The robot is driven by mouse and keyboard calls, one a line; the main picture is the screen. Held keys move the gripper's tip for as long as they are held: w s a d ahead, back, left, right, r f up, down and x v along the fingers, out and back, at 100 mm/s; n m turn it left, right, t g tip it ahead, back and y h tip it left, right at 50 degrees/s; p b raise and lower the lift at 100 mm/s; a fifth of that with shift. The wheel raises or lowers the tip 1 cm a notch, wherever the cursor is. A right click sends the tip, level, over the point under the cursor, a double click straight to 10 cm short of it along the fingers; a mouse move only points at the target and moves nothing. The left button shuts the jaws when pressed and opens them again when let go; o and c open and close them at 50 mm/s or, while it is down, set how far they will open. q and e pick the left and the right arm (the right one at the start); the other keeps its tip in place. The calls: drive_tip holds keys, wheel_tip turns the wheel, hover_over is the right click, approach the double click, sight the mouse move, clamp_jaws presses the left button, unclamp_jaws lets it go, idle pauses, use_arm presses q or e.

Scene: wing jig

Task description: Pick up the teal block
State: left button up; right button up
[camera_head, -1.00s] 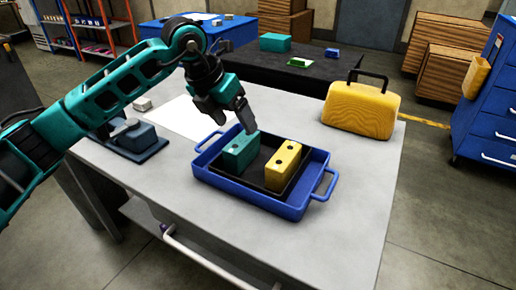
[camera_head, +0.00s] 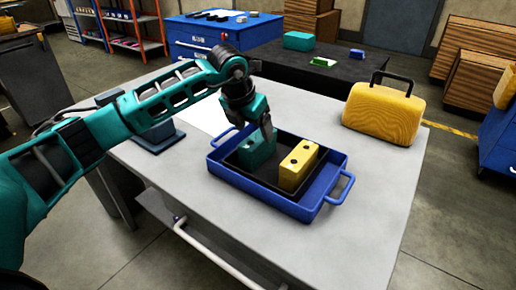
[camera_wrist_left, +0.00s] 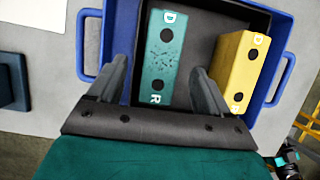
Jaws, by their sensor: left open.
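The teal block (camera_head: 257,154) stands in the black-lined blue tray (camera_head: 321,206), left of the yellow block (camera_head: 298,166). In the left wrist view the teal block (camera_wrist_left: 160,56) has dark holes and white letters D and R on its top. My left gripper (camera_head: 267,132) is over the teal block in the head view. In the left wrist view my left gripper (camera_wrist_left: 158,78) is open, with one finger on each side of the teal block's near end. I cannot tell whether the fingers touch it. The right gripper is not in view.
A yellow case (camera_head: 384,115) stands on the grey table (camera_head: 374,178) at the back right. A dark blue-grey fixture (camera_head: 157,138) sits left of the tray, partly behind my arm. The yellow block is close to the right finger. The table's front right is clear.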

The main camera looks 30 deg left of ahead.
sight(258, 137)
use_arm(q)
drive_tip(key=x, duration=0.3)
drive_tip(key=shift+d+f, duration=0.1)
drive_tip(key=shift+c, duration=0.2)
drive_tip(key=c, duration=1.3)
drive_tip(key=shift+c, duration=0.6)
